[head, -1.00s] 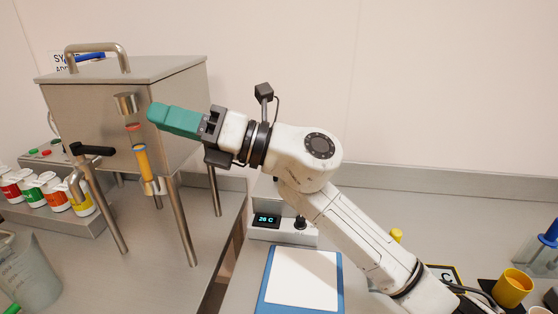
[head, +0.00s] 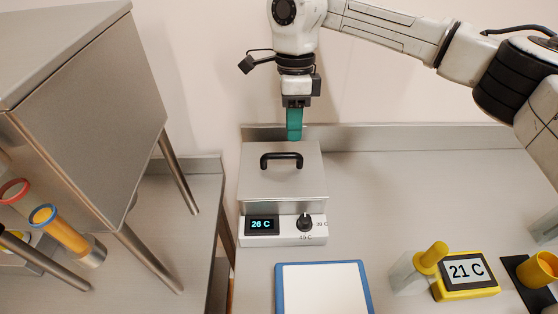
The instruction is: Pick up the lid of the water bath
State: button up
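The water bath (head: 285,224) is a steel box with a white front panel, a display reading 26 C and a black knob. Its flat steel lid (head: 255,181) lies on top, with a black arched handle (head: 281,157) in the middle. My gripper (head: 294,138) has green fingers and points down at the back edge of the lid, behind the handle in the picture. The fingers are seen edge-on, so I cannot tell whether they are open or shut. Their height above the lid is unclear. Nothing shows held in them.
The steel hopper (head: 95,95) on legs stands close at left. A blue-edged white pad (head: 322,290) lies in front of the bath. A yellow display block reading 21 C (head: 466,276) and a yellow cup (head: 540,269) are at right. The counter (head: 410,200) right of the bath is clear.

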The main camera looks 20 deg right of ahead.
aim_at(287, 156)
notch_tip(287, 156, down, 2)
jog(key=shift+s+a+f, duration=0.15)
jog(key=shift+f, duration=0.1)
jog(key=f, duration=0.1)
jog(key=a+f+p, duration=0.1)
jog(key=f+p, duration=0.1)
jog(key=shift+s+a+f, duration=0.25)
jog(key=shift+s+f, duration=0.05)
jog(key=shift+f, duration=0.05)
jog(key=shift+s+f, duration=0.1)
jog(key=shift+f, duration=0.6)
jog(key=shift+c, duration=0.4)
grip_shut()
